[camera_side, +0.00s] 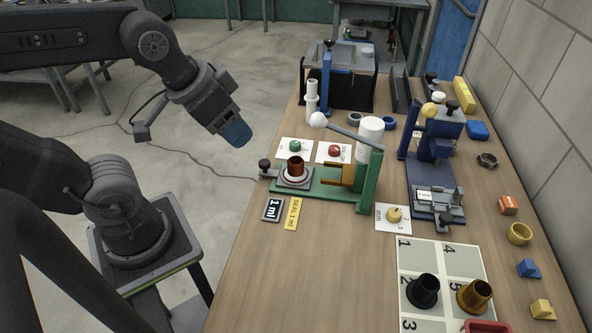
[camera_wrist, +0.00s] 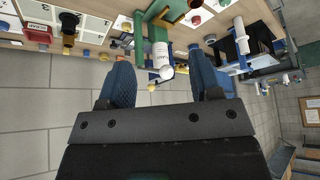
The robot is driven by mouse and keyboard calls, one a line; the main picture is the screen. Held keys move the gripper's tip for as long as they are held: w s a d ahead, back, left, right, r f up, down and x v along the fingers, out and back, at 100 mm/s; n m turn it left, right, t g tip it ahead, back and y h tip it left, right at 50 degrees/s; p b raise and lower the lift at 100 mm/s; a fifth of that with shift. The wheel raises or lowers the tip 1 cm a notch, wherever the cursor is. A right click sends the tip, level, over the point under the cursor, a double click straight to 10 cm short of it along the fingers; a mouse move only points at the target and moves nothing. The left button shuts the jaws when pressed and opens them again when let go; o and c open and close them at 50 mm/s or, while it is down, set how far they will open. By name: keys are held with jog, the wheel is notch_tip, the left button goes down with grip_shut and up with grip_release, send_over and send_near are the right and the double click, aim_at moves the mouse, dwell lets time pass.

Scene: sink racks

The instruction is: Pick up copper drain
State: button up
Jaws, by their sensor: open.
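A reddish-brown, copper-coloured drain (camera_side: 296,167) stands upright on the round grey seat of the green lever press. A second flanged piece, golden-brown (camera_side: 474,296), stands on the numbered mat beside a black one (camera_side: 422,291). My gripper (camera_side: 237,133) has blue fingers and hangs over the floor, left of the table and apart from the press. In the wrist view my gripper (camera_wrist: 161,62) has its two blue fingers spread with nothing held between them. The press's white cylinder (camera_wrist: 161,50) shows beyond the gap. I cannot make out the copper drain clearly there.
The green press (camera_side: 325,190) has a lever with a white ball above its bed. A blue press (camera_side: 434,160) stands to its right. The numbered mat (camera_side: 411,318) lies at the front. Bare tabletop (camera_side: 310,270) is free at the front left.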

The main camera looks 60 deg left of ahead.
jog(key=shift+o, duration=1.3)
jog(key=shift+r, duration=0.1)
